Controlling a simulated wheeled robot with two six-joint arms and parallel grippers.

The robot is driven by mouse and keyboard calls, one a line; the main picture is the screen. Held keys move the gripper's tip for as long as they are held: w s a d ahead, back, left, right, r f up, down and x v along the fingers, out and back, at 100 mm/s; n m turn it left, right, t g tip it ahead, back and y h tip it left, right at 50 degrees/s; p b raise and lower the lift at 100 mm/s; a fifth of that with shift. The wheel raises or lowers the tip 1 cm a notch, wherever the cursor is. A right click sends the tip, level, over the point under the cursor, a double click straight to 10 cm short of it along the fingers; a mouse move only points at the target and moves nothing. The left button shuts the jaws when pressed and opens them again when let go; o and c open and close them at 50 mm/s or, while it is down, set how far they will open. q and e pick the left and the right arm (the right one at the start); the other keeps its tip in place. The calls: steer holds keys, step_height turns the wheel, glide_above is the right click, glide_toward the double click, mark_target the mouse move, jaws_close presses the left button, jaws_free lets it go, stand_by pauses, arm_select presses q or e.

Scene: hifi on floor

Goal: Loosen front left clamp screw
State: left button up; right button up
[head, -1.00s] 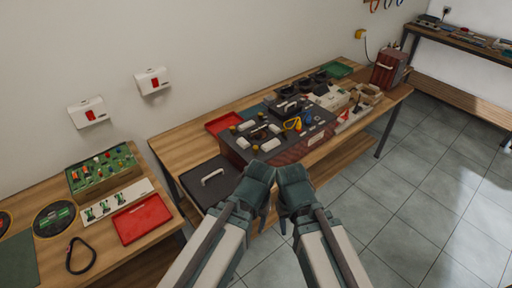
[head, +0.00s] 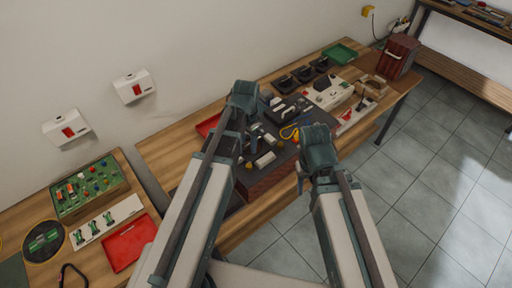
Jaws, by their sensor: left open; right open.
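The dark hifi unit (head: 268,178) sits on the wooden bench, with its wooden front facing me. Small brass-coloured knobs and pale blocks show on its top; a knob at its front left (head: 249,165) shows just right of my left forearm. I cannot tell for sure which knob is the front left clamp screw. My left gripper (head: 246,98) is open, above the back of the unit, and my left arm covers the unit's left side. My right gripper (head: 316,148) is open at the unit's right front. The fingertips are mostly hidden, and neither gripper visibly holds anything.
Red trays (head: 129,243) and a green tray (head: 340,53) lie on the benches. The floor in front is clear.

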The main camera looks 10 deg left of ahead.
mark_target(249, 165)
arm_select(q)
step_height(249, 165, down, 14)
steer(key=b, duration=1.4)
steer(key=shift+r, duration=0.15)
jaws_close()
